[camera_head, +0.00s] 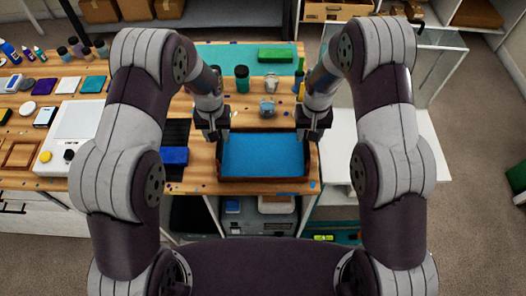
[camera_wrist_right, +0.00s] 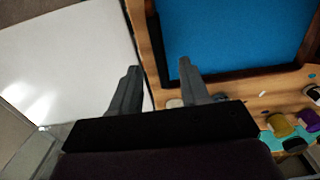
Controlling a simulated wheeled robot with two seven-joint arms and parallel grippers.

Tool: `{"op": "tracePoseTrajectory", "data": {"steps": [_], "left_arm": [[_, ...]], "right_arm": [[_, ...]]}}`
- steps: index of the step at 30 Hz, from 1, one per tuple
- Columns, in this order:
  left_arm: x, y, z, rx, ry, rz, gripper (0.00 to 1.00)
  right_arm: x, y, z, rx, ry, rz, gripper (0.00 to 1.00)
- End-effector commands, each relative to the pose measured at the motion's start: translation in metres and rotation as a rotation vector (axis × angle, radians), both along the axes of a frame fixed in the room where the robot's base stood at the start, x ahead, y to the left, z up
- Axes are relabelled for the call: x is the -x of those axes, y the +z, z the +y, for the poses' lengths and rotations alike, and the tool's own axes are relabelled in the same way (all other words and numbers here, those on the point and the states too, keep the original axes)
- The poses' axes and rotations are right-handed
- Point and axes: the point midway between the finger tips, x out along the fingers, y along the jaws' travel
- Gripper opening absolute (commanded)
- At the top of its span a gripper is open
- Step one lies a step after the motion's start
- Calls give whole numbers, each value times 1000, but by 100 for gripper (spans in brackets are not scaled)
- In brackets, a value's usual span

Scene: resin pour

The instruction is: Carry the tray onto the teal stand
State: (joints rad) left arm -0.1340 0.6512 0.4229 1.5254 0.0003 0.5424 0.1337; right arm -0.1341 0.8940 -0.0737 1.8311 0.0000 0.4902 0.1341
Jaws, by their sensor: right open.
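The tray (camera_head: 263,180) has a dark rim and a bright blue inside, and it lies flat on the wooden bench near its front edge. Its rim also shows in the right wrist view (camera_wrist_right: 154,50). My left gripper (camera_head: 219,139) is at the tray's left rim; its fingers are too small to read. My right gripper (camera_head: 308,140) is at the right rim. In the right wrist view its fingers (camera_wrist_right: 160,80) are apart, with the rim between them in the picture; contact cannot be told. I cannot make out a teal stand for certain.
A teal mat (camera_head: 218,54) lies at the bench's back, with a green block (camera_head: 276,55) on it. A glass jar (camera_head: 267,107) stands behind the tray. A blue box (camera_head: 174,156) lies left of it. A bare white surface (camera_head: 341,150) is on the right.

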Motion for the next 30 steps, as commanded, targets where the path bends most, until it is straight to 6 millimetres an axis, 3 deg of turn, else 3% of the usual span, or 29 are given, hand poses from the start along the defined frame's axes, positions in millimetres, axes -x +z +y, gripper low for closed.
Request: {"op": "tracePoseTrajectory", "data": {"steps": [3,9,21,26,30], "left_arm": [[1,-23,0,0,0,3,46],[0,-47,0,0,0,1,46],[0,-54,0,0,0,-1,46],[0,-54,0,0,0,0,0],[0,-54,0,0,0,0,0]], "right_arm": [[1,-22,0,0,0,3,46],[0,-47,0,0,0,1,46],[0,-54,0,0,0,0,46],[0,-54,0,0,0,0,0],[0,-54,0,0,0,0,0]]}}
